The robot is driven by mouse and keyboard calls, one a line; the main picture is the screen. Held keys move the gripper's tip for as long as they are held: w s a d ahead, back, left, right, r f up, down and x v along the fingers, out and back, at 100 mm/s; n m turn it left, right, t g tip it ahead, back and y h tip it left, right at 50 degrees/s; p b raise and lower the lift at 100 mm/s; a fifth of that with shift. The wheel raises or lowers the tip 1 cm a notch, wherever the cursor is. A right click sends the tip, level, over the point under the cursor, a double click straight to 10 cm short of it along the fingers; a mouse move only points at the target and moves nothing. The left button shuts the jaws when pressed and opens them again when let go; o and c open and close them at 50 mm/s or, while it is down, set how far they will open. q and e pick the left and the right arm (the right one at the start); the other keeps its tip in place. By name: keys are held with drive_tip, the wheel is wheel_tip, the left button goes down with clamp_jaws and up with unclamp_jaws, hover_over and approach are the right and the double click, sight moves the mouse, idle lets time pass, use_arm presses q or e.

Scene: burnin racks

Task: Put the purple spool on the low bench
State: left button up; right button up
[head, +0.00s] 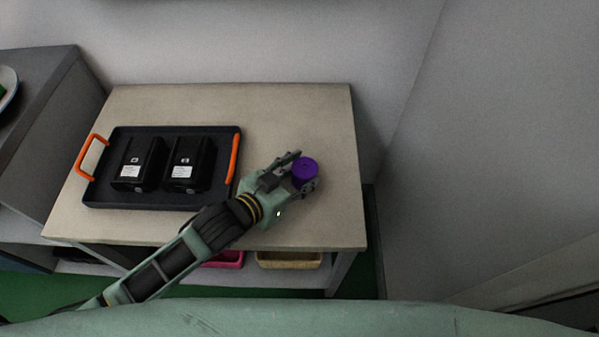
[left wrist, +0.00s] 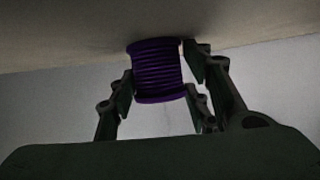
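The purple spool (head: 305,170) is at the right part of the beige-topped bench (head: 310,225). My left gripper (head: 297,172) reaches over the bench from the left, with its fingers on either side of the spool. In the left wrist view the ribbed purple spool (left wrist: 158,72) sits between the fingers (left wrist: 160,85), which appear to press on both its sides. The spool's far end is close to the beige surface (left wrist: 60,40); I cannot tell whether it touches. My right gripper is not in view.
A black tray (head: 130,203) with orange handles holds two black battery-like packs (head: 138,163) on the bench's left half. Pink (head: 225,260) and yellow (head: 288,260) bins sit under the bench top. A grey unit (head: 45,120) stands at left, walls behind and right.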

use_arm(q)
drive_tip(key=o, duration=0.4)
drive_tip(key=shift+s+a+r, duration=0.1)
drive_tip(key=shift+s+r, duration=0.05)
drive_tip(key=shift+r, duration=0.05)
drive_tip(key=v, duration=1.1)
drive_tip(key=shift+s+a+r, duration=0.2)
drive_tip(key=shift+a, duration=0.05)
